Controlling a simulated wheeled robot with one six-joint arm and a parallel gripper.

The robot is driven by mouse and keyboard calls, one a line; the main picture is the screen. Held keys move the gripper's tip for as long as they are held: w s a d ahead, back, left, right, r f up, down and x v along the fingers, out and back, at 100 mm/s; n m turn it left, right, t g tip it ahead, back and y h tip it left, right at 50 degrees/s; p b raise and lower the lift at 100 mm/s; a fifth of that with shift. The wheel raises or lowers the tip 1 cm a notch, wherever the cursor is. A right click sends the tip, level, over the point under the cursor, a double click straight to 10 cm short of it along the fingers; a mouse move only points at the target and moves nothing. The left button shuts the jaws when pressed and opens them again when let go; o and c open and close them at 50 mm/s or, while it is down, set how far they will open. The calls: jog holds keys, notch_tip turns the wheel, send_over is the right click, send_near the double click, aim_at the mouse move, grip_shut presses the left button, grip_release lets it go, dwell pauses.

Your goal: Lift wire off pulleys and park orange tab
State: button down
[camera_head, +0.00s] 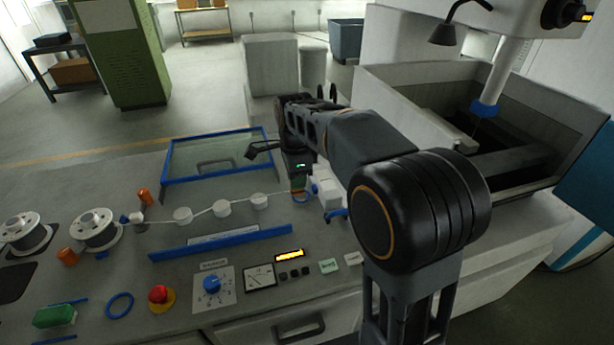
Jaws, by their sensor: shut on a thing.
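My gripper (299,181) points down at the right end of the row of white pulleys. It is small here, and its fingers are partly hidden by its own body. A small orange tab (298,191) shows at its fingertips, and the jaws are shut on it. A pale wire (241,204) runs from the left spool side along the white pulleys (182,215), (222,208) and (260,201) towards my gripper. I cannot tell whether the wire touches each pulley. A white block with blue parts (329,195) stands just right of my gripper.
Two metal spools (95,230), (24,234) and orange knobs (145,196), (67,257) stand at left. A blue-framed clear cover (217,157) lies behind the pulleys. A blue rail (220,242), a red button (160,296) and a dial (212,284) are in front. A machine tank (560,110) stands at right.

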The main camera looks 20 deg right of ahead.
jog(key=w+a+p, duration=0.9)
jog(key=a, duration=0.3)
jog(key=shift+w+r+p, duration=0.25)
jog(key=shift+w+p, duration=0.1)
jog(key=shift+w, duration=0.05)
jog(key=shift+w+d, duration=0.1)
jog(key=shift+w, duration=0.05)
jog(key=shift+w+f+p, duration=0.35)
jog(key=shift+w+p, duration=0.15)
jog(key=shift+w, duration=0.15)
jog(key=a+p, duration=0.1)
jog(key=a, duration=1)
jog(key=shift+a, duration=0.25)
dwell(0.3)
